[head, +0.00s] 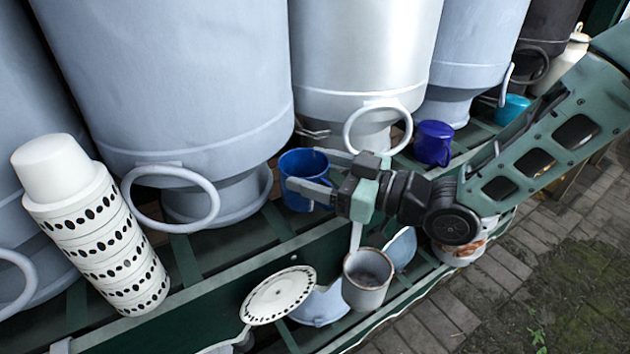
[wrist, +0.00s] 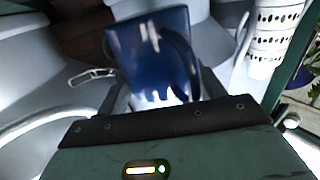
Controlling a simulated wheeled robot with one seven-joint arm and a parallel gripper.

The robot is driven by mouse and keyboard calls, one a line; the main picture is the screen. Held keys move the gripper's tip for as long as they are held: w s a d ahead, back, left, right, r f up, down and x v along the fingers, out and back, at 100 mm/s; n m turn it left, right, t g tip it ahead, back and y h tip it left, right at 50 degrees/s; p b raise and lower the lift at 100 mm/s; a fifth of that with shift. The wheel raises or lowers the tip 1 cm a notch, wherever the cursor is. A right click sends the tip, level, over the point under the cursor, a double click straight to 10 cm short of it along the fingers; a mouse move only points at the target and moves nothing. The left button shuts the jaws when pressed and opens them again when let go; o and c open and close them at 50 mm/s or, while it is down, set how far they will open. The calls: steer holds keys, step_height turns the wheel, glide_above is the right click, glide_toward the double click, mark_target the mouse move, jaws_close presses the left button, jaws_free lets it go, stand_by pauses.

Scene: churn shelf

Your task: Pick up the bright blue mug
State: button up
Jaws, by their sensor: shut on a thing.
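The bright blue mug (head: 291,165) is at the shelf edge in front of the large pale churns, in the middle of the head view. My gripper (head: 303,170) reaches in from the right and is shut on it, one finger showing on the near side. In the wrist view the mug (wrist: 143,58) is at top centre between the fingers, its curved handle toward the right. I cannot tell whether its base touches the shelf.
A dark blue-purple mug (head: 434,143) and a teal cup (head: 512,108) stand further right. A white-grey mug (head: 367,279) and a spotted plate (head: 278,295) are on the lower level. Large churns (head: 180,80) crowd the back.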

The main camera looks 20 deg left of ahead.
steer(key=s+d, duration=0.2)
steer(key=d, duration=1.6)
steer(key=w+d+f+m+t+h, duration=0.2)
steer(key=w+d+m+t+h, duration=0.15)
steer(key=w+d+t, duration=0.35)
steer(key=w+d+f+m+t+h, duration=0.25)
steer(key=w+d+m+t, duration=0.2)
steer(key=w, duration=0.45)
steer(key=w+d+f+m+t+h, duration=0.2)
steer(key=w+d+m+h, duration=0.15)
steer(key=d+h, duration=0.35)
steer(key=w+d+f+m+t+h, duration=0.25)
steer(key=d+m+h, duration=0.25)
steer(key=d, duration=0.4)
step_height(320, 180, up, 15)
steer(key=p, duration=1.4)
steer(key=shift+s+f+g, duration=0.2)
steer(key=shift+s+g, duration=0.05)
steer(key=shift+g, duration=0.05)
steer(key=shift+a, duration=0.1)
steer(key=o, duration=0.4)
steer(key=c, duration=0.4)
